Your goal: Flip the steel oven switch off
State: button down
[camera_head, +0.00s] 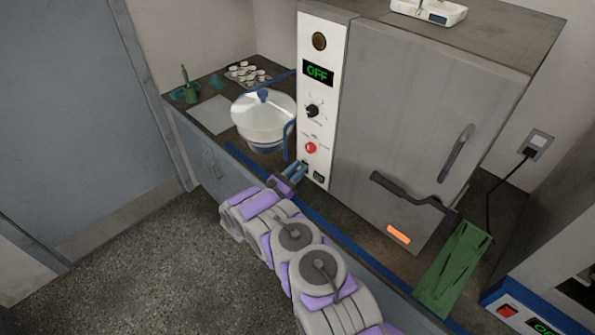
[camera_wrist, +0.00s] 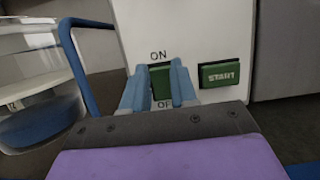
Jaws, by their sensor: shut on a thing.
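The steel oven (camera_head: 425,110) stands on the counter, with a white control panel (camera_head: 322,110) on its left front. In the wrist view, the green switch (camera_wrist: 161,84) sits between my gripper's two blue fingers, below the label ON. A label below it is partly hidden and reads "OF". My gripper (camera_wrist: 160,74) is shut on the switch at the panel's lower edge. In the head view, my gripper (camera_head: 299,168) covers the switch. The oven's display (camera_head: 318,73) reads OFF in green. A green START button (camera_wrist: 220,75) is just right of the switch.
A clear lidded pot-like vessel (camera_head: 264,117) with a blue frame stands close left of the panel. A black knob (camera_head: 312,110) and red button (camera_head: 310,148) are above my gripper. Floor at left is clear.

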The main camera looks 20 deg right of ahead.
jog(key=c, duration=0.9)
grip_release()
jog(key=shift+a, duration=0.1)
jog(key=p+v, duration=0.1)
jog(key=v, duration=1.6)
jog(key=shift+a+f+p, duration=0.1)
jog(key=shift+a+p, duration=0.1)
jog(key=shift+p, duration=0.2)
